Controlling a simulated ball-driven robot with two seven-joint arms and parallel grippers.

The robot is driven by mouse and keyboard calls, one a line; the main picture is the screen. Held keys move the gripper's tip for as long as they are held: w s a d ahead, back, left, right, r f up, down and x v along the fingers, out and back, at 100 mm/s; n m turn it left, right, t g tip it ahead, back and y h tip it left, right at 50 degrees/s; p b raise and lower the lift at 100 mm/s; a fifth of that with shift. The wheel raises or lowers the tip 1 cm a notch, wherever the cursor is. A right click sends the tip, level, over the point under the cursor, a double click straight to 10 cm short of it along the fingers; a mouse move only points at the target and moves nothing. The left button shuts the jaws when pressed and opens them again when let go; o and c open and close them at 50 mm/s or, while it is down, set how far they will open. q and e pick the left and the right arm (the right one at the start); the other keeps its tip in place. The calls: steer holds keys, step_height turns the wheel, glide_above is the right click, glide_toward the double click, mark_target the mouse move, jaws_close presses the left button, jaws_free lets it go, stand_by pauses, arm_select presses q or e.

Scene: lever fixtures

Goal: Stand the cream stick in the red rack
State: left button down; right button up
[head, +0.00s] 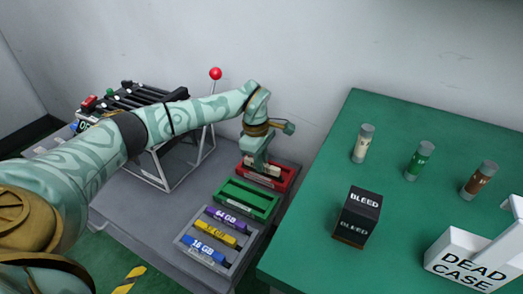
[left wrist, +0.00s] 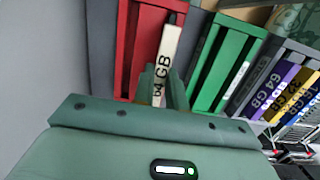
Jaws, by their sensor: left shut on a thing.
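The cream stick (left wrist: 168,48), marked 64 GB with a dark end, is between the fingers of my left gripper (left wrist: 161,84) in the left wrist view. In the head view my left gripper (head: 256,164) is low over the red rack (head: 264,182), and the cream stick (head: 268,171) shows as a pale strip there. In the left wrist view the stick overlaps the red rack (left wrist: 126,55), near its side facing the green rack. I cannot tell whether its lower end is in a slot. My right gripper is out of view.
A green rack (head: 247,207) stands beside the red one. A grey tray (head: 184,239) holds purple, yellow and blue sticks. A frame with a red-knobbed lever (head: 215,74) stands behind my left arm. The green table (head: 310,240) on the right carries vials, a black BLEED box and a white case.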

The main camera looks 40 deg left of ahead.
arm_select(q)
steer(key=shift+f, duration=0.8)
steer(key=c, duration=1.3)
jaws_free()
steer(key=shift+c, duration=0.2)
